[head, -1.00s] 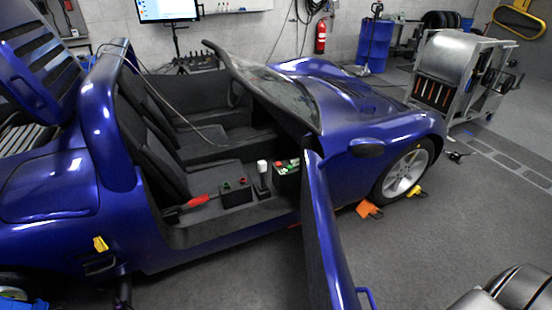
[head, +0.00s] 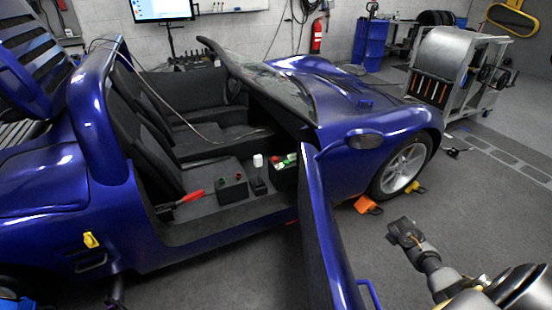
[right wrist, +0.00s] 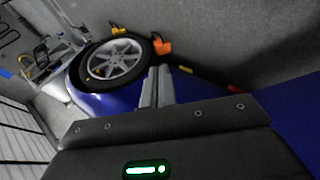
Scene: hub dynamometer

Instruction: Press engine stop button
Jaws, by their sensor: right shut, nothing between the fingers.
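Inside the open blue car, a black box (head: 232,188) on the sill side of the seat carries a small green button (head: 221,181) and a red button (head: 237,176). A second black box (head: 284,178) farther right carries green, red and white parts. I cannot read which button is the engine stop. My right gripper (head: 403,231) is shut and empty, outside the car to the right of the open door (head: 328,225), well away from both boxes. Its closed fingers (right wrist: 156,78) point toward the front wheel in the right wrist view. My left gripper is not in view.
The open door stands between my right gripper and the cabin. A red-handled lever (head: 190,197) and a white-topped lever (head: 258,170) are near the boxes. Orange chocks (head: 367,205) sit by the front wheel (head: 404,168).

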